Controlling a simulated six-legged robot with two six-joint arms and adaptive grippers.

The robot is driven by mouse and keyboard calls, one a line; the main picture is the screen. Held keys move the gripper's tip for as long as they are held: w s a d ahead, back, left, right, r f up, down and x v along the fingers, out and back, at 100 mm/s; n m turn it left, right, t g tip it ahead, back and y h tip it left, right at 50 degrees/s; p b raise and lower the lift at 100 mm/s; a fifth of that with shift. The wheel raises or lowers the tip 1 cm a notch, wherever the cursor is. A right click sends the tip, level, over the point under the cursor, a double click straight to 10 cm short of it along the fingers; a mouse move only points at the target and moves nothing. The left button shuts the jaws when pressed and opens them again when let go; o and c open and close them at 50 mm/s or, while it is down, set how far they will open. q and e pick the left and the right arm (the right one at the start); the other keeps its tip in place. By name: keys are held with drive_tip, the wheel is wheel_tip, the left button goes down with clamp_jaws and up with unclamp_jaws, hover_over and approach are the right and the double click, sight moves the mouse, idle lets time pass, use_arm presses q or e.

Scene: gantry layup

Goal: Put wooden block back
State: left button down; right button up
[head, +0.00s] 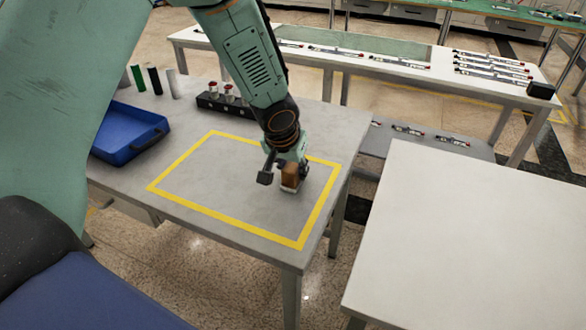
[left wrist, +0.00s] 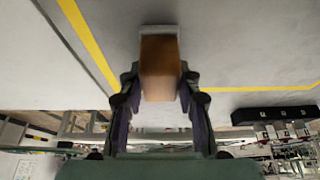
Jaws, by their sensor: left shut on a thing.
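The wooden block (head: 290,173) is brown with a paler lower part. It is in the head view near the right side of a yellow-taped rectangle on a grey table (head: 225,205). My left gripper (head: 289,170) reaches down over it and is shut on it. In the left wrist view the block (left wrist: 160,68) sits between the two fingers of the gripper (left wrist: 158,90). I cannot tell whether the block touches the tabletop or hangs just above it. My right gripper does not show.
A blue tray (head: 125,132) stands at the table's left. Several cylinders (head: 155,80) and a black rack with small bottles (head: 226,102) stand at the back. A bare white table (head: 480,235) is at right. The taped area left of the gripper is clear.

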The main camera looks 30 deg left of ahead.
use_arm(q)
drive_tip(key=shift+s+d, duration=0.15)
drive_tip(key=shift+d, duration=0.1)
drive_tip(key=c, duration=1.4)
unclamp_jaws()
drive_tip(key=shift+f+b, duration=0.1)
drive_tip(key=shift+b, duration=0.2)
drive_tip(key=o, duration=0.5)
drive_tip(key=shift+a+f, duration=0.15)
drive_tip(key=shift+a, duration=0.05)
drive_tip(key=shift+c, duration=0.2)
drive_tip(key=shift+d, duration=0.1)
drive_tip(key=shift+r, duration=0.2)
drive_tip(key=shift+r+p, duration=0.1)
drive_tip(key=shift+p, duration=0.2)
drive_tip(key=p+v, duration=0.3)
drive_tip(key=v, duration=0.9)
